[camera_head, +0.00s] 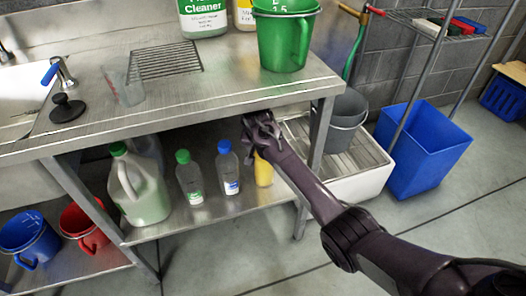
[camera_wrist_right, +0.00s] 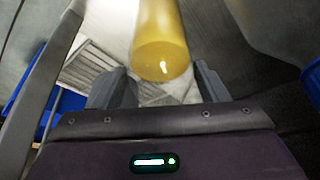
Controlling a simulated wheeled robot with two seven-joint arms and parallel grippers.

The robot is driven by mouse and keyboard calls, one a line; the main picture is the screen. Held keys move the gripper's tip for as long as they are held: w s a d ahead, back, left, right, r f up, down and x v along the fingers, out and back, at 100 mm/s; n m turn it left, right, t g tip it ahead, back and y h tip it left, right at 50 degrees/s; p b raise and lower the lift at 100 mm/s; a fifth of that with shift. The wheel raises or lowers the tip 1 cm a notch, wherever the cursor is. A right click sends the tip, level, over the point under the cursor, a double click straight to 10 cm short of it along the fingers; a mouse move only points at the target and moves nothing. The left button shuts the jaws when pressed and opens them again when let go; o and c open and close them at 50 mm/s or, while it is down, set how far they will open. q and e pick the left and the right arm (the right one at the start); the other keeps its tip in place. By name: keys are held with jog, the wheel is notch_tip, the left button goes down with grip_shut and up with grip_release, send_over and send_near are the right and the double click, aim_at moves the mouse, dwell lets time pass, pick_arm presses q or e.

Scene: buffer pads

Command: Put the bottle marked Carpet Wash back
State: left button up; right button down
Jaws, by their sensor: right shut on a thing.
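A yellow bottle (camera_head: 263,172) shows just below my right gripper (camera_head: 262,132), under the worktop at the right end of the lower shelf. In the right wrist view the yellow bottle (camera_wrist_right: 163,40) is between the two fingers of my right gripper (camera_wrist_right: 164,82), which is shut on it. No label shows on this bottle, so I cannot tell whether it is the Carpet Wash. A clear bottle with a blue cap (camera_head: 228,168) and one with a green cap (camera_head: 189,178) stand to its left; their labels are too small to read. My left gripper is not in view.
The lower shelf (camera_head: 165,228) also holds a large pale-green jug (camera_head: 138,187). The worktop (camera_head: 215,98) above carries a green bucket (camera_head: 286,38), a wire rack (camera_head: 165,60) and a Cleaner container (camera_head: 203,18). A table leg (camera_head: 318,135) stands close to my right arm.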

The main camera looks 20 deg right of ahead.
jog(key=shift+w+r, duration=0.15)
jog(key=shift+r, duration=0.1)
jog(key=shift+f, duration=0.1)
jog(key=c, duration=0.7)
grip_release()
jog(key=shift+f, duration=0.2)
jog(key=o, duration=0.5)
jog(key=shift+c, duration=0.2)
